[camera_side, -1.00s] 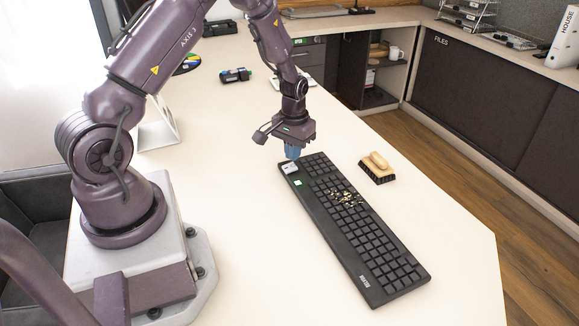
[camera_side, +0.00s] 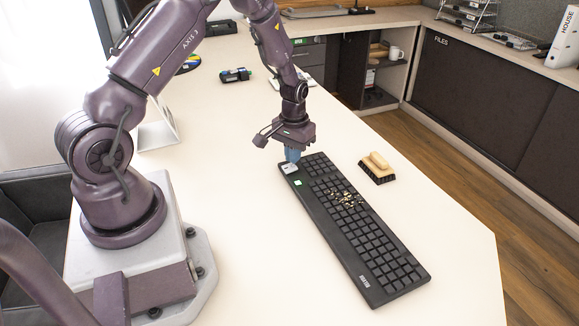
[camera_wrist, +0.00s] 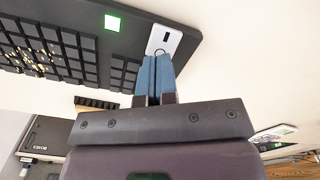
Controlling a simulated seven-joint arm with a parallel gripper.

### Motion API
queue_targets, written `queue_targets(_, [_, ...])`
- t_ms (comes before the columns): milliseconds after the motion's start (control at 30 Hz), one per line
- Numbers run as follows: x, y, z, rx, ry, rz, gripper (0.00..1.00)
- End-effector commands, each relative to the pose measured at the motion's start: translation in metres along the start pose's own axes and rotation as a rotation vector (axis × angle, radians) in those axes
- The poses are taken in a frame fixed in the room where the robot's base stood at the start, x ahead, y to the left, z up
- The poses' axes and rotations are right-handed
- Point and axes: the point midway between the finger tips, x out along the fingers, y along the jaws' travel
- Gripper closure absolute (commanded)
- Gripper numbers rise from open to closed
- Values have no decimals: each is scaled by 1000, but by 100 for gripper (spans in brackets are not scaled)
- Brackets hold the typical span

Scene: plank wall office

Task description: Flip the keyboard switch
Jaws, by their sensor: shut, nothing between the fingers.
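The black keyboard (camera_side: 362,232) lies on the cream desk, with crumbs scattered on its keys. At its far left corner is a white switch plate (camera_side: 289,168) with a small dark slot, clearer in the wrist view (camera_wrist: 164,41). A lit green square (camera_side: 297,183) sits beside it and also shows in the wrist view (camera_wrist: 112,23). My gripper (camera_side: 291,158) points down at the switch plate, its blue fingers shut and empty. In the wrist view the fingertips (camera_wrist: 154,58) are at the plate's edge; I cannot tell whether they touch it.
A small dark device (camera_side: 235,75) lies farther back. The desk's right edge (camera_side: 440,195) drops to a wooden floor.

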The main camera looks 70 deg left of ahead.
Motion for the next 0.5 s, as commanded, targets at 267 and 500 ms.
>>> queue_targets(267, [4, 0, 0, 0, 0, 0, 100])
queue_targets(500, [8, 0, 0, 0, 0, 0, 100])
